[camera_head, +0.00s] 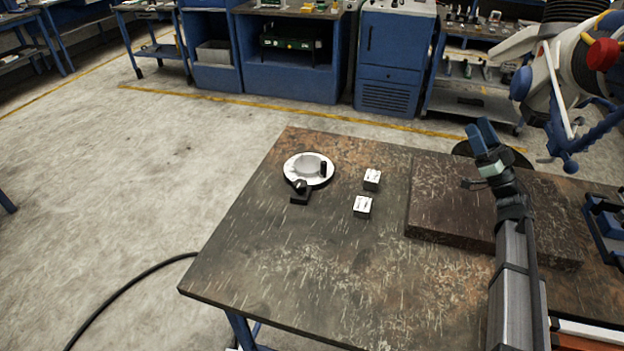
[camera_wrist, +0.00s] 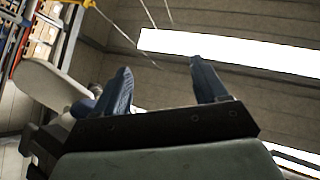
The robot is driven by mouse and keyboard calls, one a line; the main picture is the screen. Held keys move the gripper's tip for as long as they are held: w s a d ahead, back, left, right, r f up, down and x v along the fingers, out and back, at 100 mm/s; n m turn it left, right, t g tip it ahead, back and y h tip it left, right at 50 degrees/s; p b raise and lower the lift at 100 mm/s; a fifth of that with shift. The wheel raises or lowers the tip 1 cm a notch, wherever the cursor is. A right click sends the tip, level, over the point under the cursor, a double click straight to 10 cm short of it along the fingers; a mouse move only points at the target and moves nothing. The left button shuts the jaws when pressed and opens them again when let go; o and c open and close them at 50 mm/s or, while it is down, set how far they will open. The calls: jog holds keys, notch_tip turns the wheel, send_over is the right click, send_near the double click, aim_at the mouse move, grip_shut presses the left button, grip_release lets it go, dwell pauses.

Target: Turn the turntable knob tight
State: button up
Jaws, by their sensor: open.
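The turntable (camera_head: 296,166) is a white round disc near the far left corner of the table, with a grey round part on top. A dark cylinder (camera_head: 323,170) stands at its right side. A dark knob-like part (camera_head: 300,185) sits at its front edge on a black block; I cannot tell which dark part is the knob. My gripper (camera_head: 479,126) is raised above the right part of the table, well to the right of the turntable, with blue fingers pointing up. In the wrist view its fingers (camera_wrist: 163,72) are apart, with nothing between them.
Two small white blocks (camera_head: 372,177) (camera_head: 363,206) stand right of the turntable. A raised dark slab (camera_head: 450,205) lies on the table (camera_head: 270,260) below my arm. Blue hardware (camera_head: 606,215) is at the right edge. The table front is clear. The wrist view shows ceiling and a light (camera_wrist: 240,50).

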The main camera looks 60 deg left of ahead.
jog(key=w+a+m+t+h, duration=0.2)
jog(key=a+m+t+h, duration=0.2)
jog(key=a+t, duration=0.4)
jog(key=w+a+m+t+h, duration=0.3)
jog(key=a+m+t, duration=0.1)
jog(key=a+t, duration=0.4)
jog(key=s+a+f+h, duration=0.2)
jog(key=a+h, duration=0.2)
jog(key=a, duration=0.2)
jog(key=n+g+h, duration=1.2)
jog(key=n+h, duration=0.1)
jog(key=h, duration=0.2)
send_over(300, 183)
notch_tip(300, 183, down, 6)
jog(key=f, duration=0.1)
notch_tip(300, 183, down, 12)
jog(key=c, duration=1.1)
